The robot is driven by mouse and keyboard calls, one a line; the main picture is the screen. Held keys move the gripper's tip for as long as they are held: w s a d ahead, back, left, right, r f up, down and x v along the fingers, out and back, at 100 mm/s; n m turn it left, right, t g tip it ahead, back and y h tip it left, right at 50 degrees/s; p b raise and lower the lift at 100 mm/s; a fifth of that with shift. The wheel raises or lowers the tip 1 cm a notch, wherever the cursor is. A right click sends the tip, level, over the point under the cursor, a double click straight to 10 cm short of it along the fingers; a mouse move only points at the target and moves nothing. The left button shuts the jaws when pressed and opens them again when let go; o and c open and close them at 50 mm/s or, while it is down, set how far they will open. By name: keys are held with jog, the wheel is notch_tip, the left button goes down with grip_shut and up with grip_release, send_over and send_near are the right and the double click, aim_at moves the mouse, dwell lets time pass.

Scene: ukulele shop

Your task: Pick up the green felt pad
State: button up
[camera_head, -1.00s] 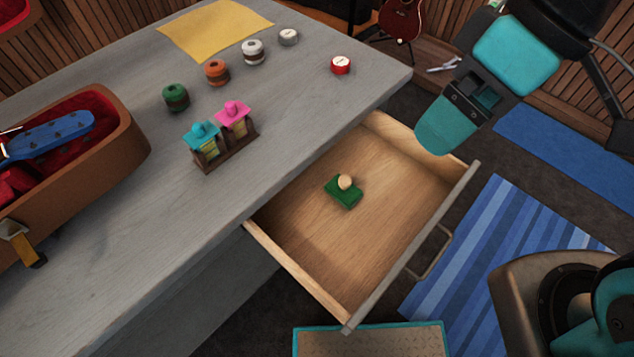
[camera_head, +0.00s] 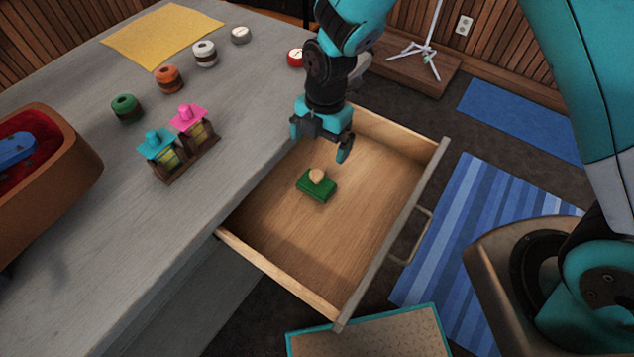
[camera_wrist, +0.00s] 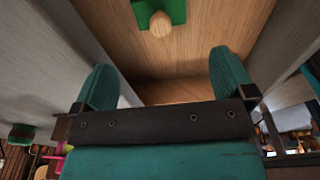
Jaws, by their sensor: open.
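The green felt pad (camera_head: 317,189) lies in the open wooden drawer, with a round tan knob on top. In the wrist view the green felt pad (camera_wrist: 174,11) is at the top edge, partly cut off, its knob pointing toward the camera. My gripper (camera_head: 322,146) is open and empty, above the drawer just behind the pad in the head view. In the wrist view the two fingertips of my gripper (camera_wrist: 164,72) are spread apart below the pad, touching nothing.
The drawer (camera_head: 372,240) sticks out of the grey workbench (camera_head: 110,230), its walls close around my gripper. On the bench stand a small rack (camera_head: 186,160) with teal and pink tops, several spools, a yellow cloth (camera_head: 160,35) and a brown case (camera_head: 50,190). The rest of the drawer floor is bare.

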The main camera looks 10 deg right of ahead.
aim_at(317, 172)
jog(key=f, duration=0.8)
jog(key=s+a+f, duration=0.1)
jog(key=f, duration=0.3)
jog(key=c, duration=0.7)
jog(key=shift+c, duration=0.2)
jog(key=shift+r, duration=0.1)
notch_tip(317, 172, up, 20)
